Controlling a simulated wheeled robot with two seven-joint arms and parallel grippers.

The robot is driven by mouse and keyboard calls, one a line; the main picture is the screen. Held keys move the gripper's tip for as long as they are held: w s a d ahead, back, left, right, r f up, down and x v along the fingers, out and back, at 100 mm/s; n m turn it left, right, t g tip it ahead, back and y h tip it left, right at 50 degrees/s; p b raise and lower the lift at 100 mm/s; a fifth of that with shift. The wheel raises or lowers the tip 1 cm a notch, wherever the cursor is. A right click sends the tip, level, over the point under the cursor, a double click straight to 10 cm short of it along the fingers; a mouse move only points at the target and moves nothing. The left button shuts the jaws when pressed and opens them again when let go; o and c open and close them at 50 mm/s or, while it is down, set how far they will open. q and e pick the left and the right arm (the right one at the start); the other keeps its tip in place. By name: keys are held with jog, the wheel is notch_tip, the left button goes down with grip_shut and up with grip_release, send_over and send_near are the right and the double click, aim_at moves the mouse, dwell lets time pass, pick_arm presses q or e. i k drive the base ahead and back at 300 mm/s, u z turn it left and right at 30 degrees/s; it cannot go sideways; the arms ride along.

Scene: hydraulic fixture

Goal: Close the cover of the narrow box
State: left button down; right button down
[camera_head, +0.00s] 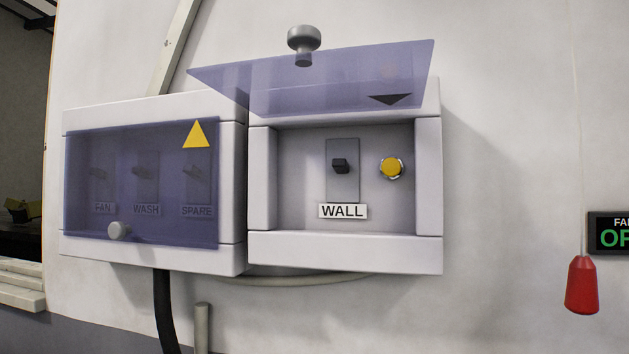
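The narrow box (344,251) is the right one of two white boxes on the wall. Its tinted, see-through cover (330,85) is swung up and open, hinged along the top, with a round grey knob (304,39) on it. Inside the box a dark switch (340,165) above a WALL label (342,211) and a yellow button (391,168) are exposed. Neither of my grippers shows in the head view.
The wider box (150,257) to the left has its tinted cover (150,190) shut over FAN, WASH and SPARE switches. A red pull handle (582,286) hangs on a cord at the right, near a lit sign (610,233). The wall between is clear.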

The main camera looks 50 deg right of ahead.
aim_at(303, 38)
jog(key=u, duration=0.8)
jog(key=k, duration=1.05)
jog(key=z, duration=2.2)
